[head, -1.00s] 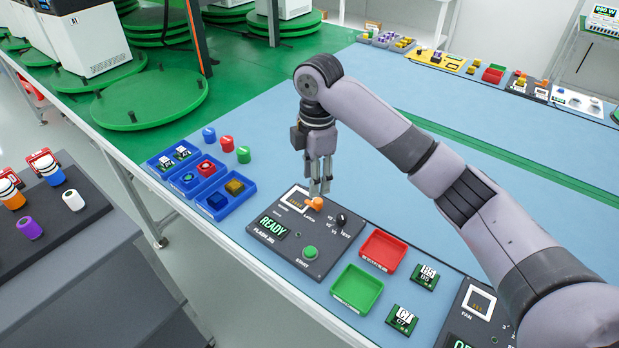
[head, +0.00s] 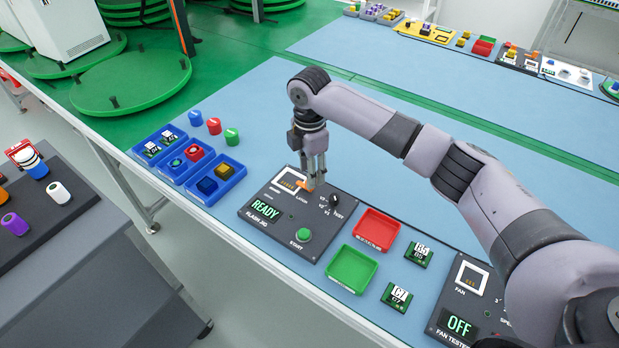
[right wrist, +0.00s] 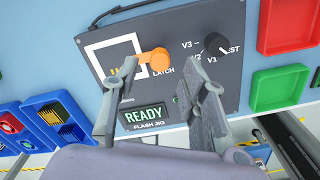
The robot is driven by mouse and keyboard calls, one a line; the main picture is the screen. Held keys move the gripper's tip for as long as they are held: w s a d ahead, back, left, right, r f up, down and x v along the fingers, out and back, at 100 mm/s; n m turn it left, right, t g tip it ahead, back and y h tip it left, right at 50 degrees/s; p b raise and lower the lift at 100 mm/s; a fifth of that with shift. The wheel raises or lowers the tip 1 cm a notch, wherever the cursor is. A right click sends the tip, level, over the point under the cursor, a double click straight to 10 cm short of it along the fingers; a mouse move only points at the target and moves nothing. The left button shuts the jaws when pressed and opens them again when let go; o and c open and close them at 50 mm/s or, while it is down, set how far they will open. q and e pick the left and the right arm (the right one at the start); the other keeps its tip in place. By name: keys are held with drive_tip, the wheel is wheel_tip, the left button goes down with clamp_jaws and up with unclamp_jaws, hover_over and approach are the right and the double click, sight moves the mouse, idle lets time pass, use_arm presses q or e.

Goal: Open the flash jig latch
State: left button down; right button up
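The dark flash jig (head: 282,228) lies on the blue bench with its display reading READY. Its orange latch (head: 303,183) sits at the corner of the white-framed socket (head: 288,180). In the right wrist view the latch (right wrist: 153,61) points right from the white frame, above the word LATCH. My right gripper (head: 314,183) is low over the jig, right beside the latch. In the right wrist view the right gripper (right wrist: 160,72) has its fingers apart, with nothing between the pads; the left finger's tip is close to the latch. Contact cannot be told. My left gripper is out of view.
Next to the latch is a black selector knob (head: 333,201); a green START button (head: 303,235) is nearer. Red (head: 377,230) and green (head: 351,269) trays stand to the right. Blue bins (head: 215,181) stand left.

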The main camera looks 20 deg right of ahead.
sight(305, 184)
wheel_tip(305, 184, down, 3)
drive_tip(key=shift+r, duration=0.2)
drive_tip(key=shift+f, duration=0.5)
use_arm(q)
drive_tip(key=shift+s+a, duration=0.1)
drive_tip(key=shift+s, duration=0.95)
use_arm(e)
drive_tip(key=shift+c, duration=0.5)
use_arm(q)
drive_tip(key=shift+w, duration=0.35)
use_arm(e)
clamp_jaws()
